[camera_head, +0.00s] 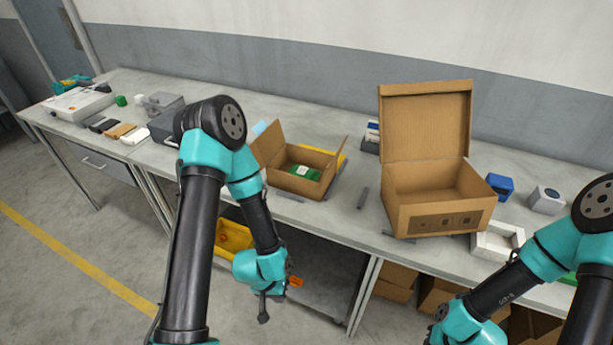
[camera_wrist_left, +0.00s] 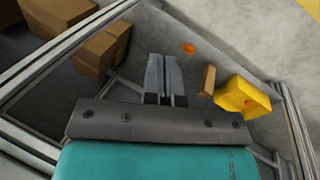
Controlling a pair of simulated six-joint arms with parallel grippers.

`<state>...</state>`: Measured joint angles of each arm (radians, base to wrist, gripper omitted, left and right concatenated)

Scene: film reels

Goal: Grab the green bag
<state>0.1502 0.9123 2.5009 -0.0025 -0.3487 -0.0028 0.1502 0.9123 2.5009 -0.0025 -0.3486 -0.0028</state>
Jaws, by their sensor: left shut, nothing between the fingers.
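A green item with a white patch (camera_head: 304,172), which may be the green bag, lies inside a small open cardboard box (camera_head: 292,185) on the table. The box walls hide part of it. My left gripper (camera_head: 264,316) hangs low in front of the table edge, below and apart from that box. Its two fingers are together and empty, and they also show in the left wrist view (camera_wrist_left: 165,75). No green bag shows in the left wrist view. My right arm comes in at the lower right, and its fingers are outside the picture.
A large open cardboard box (camera_head: 436,215) stands right of the small one. A white tray (camera_head: 497,241) and a blue box (camera_head: 500,186) are farther right. A yellow bin (camera_head: 232,238) sits below the tabletop. A small green block (camera_head: 121,100) is at the far left.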

